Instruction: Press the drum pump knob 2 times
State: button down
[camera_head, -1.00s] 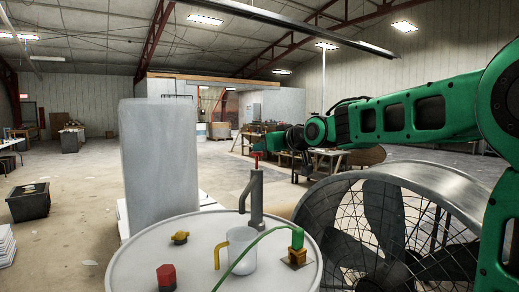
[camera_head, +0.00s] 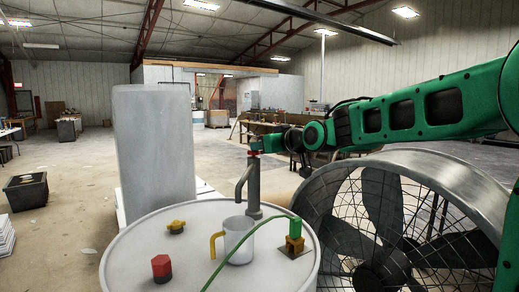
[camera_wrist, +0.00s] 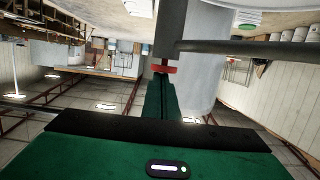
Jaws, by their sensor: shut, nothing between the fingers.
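The drum pump (camera_head: 253,190) is a grey post with a bent spout on top of the pale drum (camera_head: 135,245). Its red knob (camera_head: 253,153) sits low, close against the top of the pump body. My gripper (camera_head: 257,143) is shut and empty, with its tips right over the knob and seemingly touching it. In the wrist view my shut fingers (camera_wrist: 161,84) end at the red knob (camera_wrist: 164,69), with the grey pump body beyond. The exact contact is partly hidden.
A metal jug (camera_head: 239,238) with a yellow handle stands below the spout. A red cap (camera_head: 161,268), a yellow fitting (camera_head: 176,227) and a green hose nozzle (camera_head: 295,229) are also on the drum. A large fan (camera_head: 385,225) stands right, a tall grey cylinder (camera_head: 153,150) behind left.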

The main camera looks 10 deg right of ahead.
jog(key=shift+f, duration=0.35)
jog(key=s+d+r, duration=0.3)
jog(key=s+r, duration=0.4)
jog(key=s, duration=0.1)
jog(key=shift+s+d, duration=0.35)
jog(key=shift+s, duration=0.05)
jog(key=s+d+f+m+g+h, duration=0.3)
jog(key=s+d+f, duration=0.45)
jog(key=f, duration=0.35)
jog(key=s+d+f+m+g+h, duration=0.35)
jog(key=s+d+f, duration=0.35)
jog(key=d+f, duration=0.3)
jog(key=s+d+f+m+g, duration=0.1)
jog(key=s+f+m+g, duration=0.1)
jog(key=s+f+g, duration=0.2)
jog(key=s+d+f+m+g, duration=0.1)
jog(key=s+f, duration=0.9)
jog(key=s, duration=1)
jog(key=m+g, duration=0.1)
jog(key=g, duration=0.1)
jog(key=shift+s+d+f+g+y, duration=0.2)
jog(key=shift+s+g+y, duration=0.15)
